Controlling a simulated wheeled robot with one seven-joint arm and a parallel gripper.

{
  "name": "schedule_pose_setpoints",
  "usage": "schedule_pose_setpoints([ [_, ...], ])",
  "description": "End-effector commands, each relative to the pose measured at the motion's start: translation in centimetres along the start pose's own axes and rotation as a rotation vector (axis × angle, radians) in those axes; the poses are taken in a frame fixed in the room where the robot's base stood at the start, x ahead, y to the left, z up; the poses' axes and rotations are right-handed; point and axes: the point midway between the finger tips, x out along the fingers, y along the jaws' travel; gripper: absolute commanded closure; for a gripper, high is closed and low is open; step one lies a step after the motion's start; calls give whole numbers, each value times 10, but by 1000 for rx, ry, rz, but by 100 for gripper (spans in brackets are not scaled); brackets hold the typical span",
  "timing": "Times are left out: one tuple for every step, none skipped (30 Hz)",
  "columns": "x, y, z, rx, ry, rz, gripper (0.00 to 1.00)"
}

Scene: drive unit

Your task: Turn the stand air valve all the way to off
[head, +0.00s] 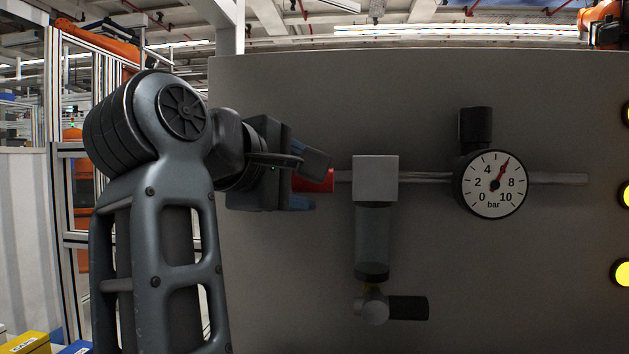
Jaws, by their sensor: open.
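The stand's air line runs across a grey panel. A red part (322,181), which looks like the air valve's handle, sits at the left end of the pipe. My gripper (314,182) is at it, with one blue-grey finger above and one below. The jaws are open around the red part; I cannot tell whether they touch it. Most of the valve is hidden behind my gripper, so its setting does not show. The gauge (491,184) to the right has its red needle between 4 and 8 bar, at about 6.
A grey block (375,178) with a clear bowl (373,238) hangs on the pipe, close right of my gripper. Below it is a small fitting with a black end (408,307). Yellow lamps (624,272) line the right edge. The lower panel (520,290) is clear.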

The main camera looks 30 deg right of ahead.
Motion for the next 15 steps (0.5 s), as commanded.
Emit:
schedule_pose_setpoints([
  [9, 1, 1, -1, -4, 0, 41],
  [13, 1, 1, -1, -3, 0, 41],
  [18, 1, 1, -2, -3, 0, 41],
  [22, 1, 1, -2, -3, 1, 41],
  [24, 0, 1, -2, -3, 1, 41],
  [28, 0, 1, -1, -2, 0, 41],
  [30, 0, 1, -1, -2, 0, 41],
  [32, 0, 1, -1, -2, 0, 41],
  [34, 0, 1, -1, -2, 0, 41],
  [35, 0, 1, -1, -2, 1, 41],
  [35, 0, 0, -1, -1, 1, 41],
  [36, 0, 0, -1, -1, 1, 41],
  [36, 0, 0, -1, -1, 1, 41],
  [36, 0, 0, -1, -1, 1, 41],
  [36, 0, 0, -1, -1, 1, 41],
])
